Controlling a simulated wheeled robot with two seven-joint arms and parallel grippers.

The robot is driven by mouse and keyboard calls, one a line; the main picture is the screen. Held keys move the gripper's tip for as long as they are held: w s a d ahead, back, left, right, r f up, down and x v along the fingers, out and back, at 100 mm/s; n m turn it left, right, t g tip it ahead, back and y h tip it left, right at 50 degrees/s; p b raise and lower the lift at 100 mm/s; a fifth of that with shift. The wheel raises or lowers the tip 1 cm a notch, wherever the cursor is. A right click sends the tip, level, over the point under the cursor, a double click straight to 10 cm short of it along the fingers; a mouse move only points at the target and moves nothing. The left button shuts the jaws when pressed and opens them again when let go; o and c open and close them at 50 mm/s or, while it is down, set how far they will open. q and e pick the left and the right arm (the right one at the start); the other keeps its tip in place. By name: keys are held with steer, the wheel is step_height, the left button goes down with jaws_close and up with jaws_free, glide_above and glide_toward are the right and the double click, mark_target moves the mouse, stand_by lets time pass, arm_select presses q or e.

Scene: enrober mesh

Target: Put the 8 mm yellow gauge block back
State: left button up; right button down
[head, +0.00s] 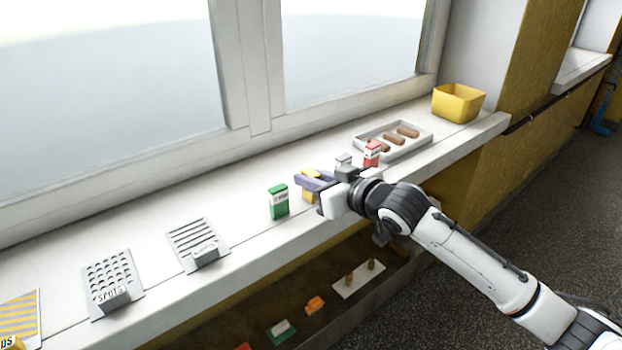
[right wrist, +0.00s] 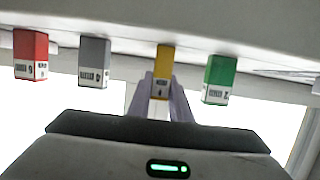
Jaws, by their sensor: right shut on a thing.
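The yellow gauge block (head: 310,184) is between the purple-grey fingers of my right gripper (head: 313,182), which is shut on it. In the right wrist view, which looks upside down, the yellow block (right wrist: 163,70) is held upright between the fingers (right wrist: 163,98). It stands in line with the other blocks, between the grey and green ones. I cannot tell whether it touches the sill. A green block (head: 278,201) stands left of it. A grey block (head: 343,160), partly hidden by my gripper, and a red block (head: 372,153) stand right of it. My left gripper is out of view.
The window sill (head: 245,258) carries a tray (head: 413,147) with brown bars, a yellow bin (head: 459,103), a slotted plate (head: 196,242) and a holed plate (head: 110,281). A lower shelf (head: 222,329) holds small coloured items. The window stands close behind.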

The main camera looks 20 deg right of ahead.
steer(key=c, duration=1.6)
jaws_free()
steer(key=shift+r, duration=0.1)
steer(key=v, duration=1.2)
steer(key=s+a+f+m+g, duration=0.1)
steer(key=s+a+f, duration=0.15)
steer(key=f, duration=0.65)
steer(key=s+a+f+g, duration=0.1)
steer(key=s+f, duration=0.3)
steer(key=f, duration=0.5)
steer(key=s+a+f+g, duration=0.1)
steer(key=s+f, duration=0.4)
steer(key=s, duration=0.1)
steer(key=s+a+f+g+h, duration=0.1)
steer(key=s+f, duration=0.4)
steer(key=f, duration=0.1)
steer(key=s+a+f+g+h, duration=0.1)
steer(key=s+f, duration=0.5)
steer(key=shift+s+a+m, duration=0.3)
steer(key=shift+a+m, duration=0.05)
steer(key=shift+m, duration=0.05)
steer(key=shift+r+p, duration=0.3)
steer(key=shift+p, duration=0.15)
